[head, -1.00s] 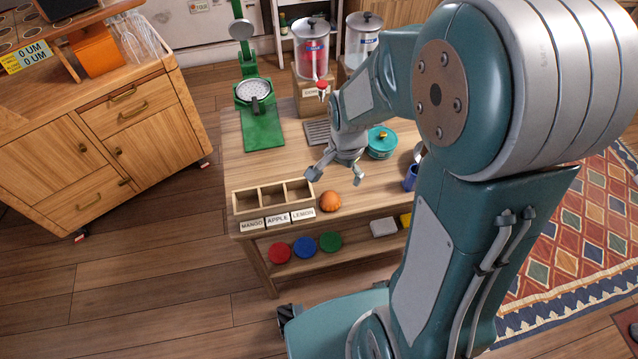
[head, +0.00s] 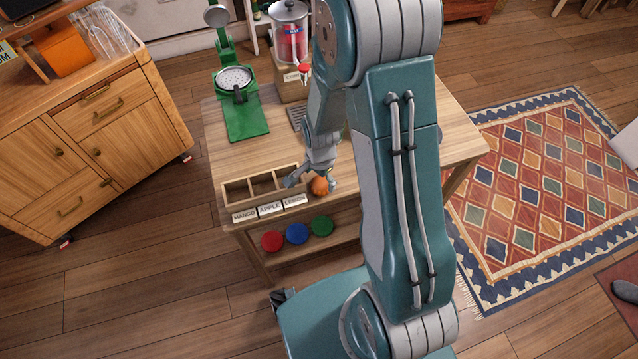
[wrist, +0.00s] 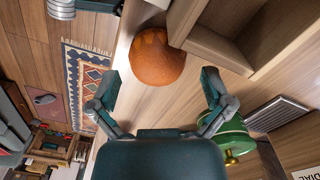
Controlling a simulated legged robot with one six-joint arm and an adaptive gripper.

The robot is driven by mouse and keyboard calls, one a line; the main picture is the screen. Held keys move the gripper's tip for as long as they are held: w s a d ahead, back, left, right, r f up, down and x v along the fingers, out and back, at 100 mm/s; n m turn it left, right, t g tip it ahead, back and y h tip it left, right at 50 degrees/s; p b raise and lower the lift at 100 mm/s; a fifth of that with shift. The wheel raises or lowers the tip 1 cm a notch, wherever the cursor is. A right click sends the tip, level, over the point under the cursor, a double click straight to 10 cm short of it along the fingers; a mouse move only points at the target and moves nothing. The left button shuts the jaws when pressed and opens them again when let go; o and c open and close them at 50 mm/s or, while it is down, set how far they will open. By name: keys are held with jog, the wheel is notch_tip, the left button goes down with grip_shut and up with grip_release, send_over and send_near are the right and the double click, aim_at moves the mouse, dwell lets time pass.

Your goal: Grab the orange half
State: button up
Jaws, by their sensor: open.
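The orange half (head: 319,186) sits on the wooden table near its front edge, just right of the divided wooden box. In the wrist view the orange half (wrist: 157,57) shows its rounded, dimpled peel and lies close to the box's corner. My gripper (head: 309,183) is open, with its fingers around the near side of the orange half in the head view. In the wrist view my gripper's fingertips (wrist: 160,84) are spread wide, and the orange half lies just beyond and between them, apparently untouched.
The divided wooden box (head: 238,191) with MANGO, APPLE and LEMON labels stands beside the orange half. A green juicer press (head: 247,122) stands behind. Red, blue and green discs (head: 297,234) lie on the lower shelf.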

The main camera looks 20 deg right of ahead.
jog(key=shift+f, duration=0.7)
jog(key=shift+d+f, duration=0.3)
jog(key=shift+f, duration=0.1)
jog(key=shift+a, duration=0.15)
jog(key=c, duration=1)
jog(key=shift+o, duration=0.2)
